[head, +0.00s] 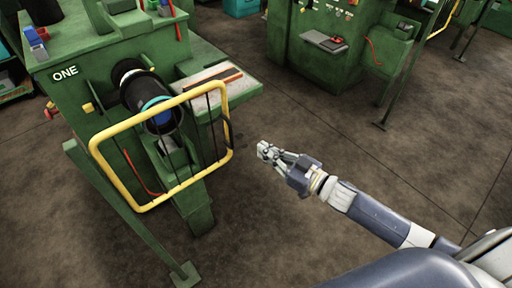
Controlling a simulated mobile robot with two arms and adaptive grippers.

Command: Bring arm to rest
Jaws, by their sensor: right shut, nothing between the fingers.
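My right gripper (266,151) reaches in from the lower right on my extended right arm. Its fingers are shut with nothing between them. It hangs in the open space to the right of the yellow-framed guard of a green machine, apart from it. My left gripper is not in view. No rubber sleeve can be picked out for certain; a black cylinder (137,90) with a blue band sits on the machine behind the guard.
The green machine (102,63) marked ONE stands at left, with a yellow guard frame (120,127) and a side shelf (238,94). Another green machine (300,45) stands at the back right. The brown floor (300,235) between them and around my arm is clear.

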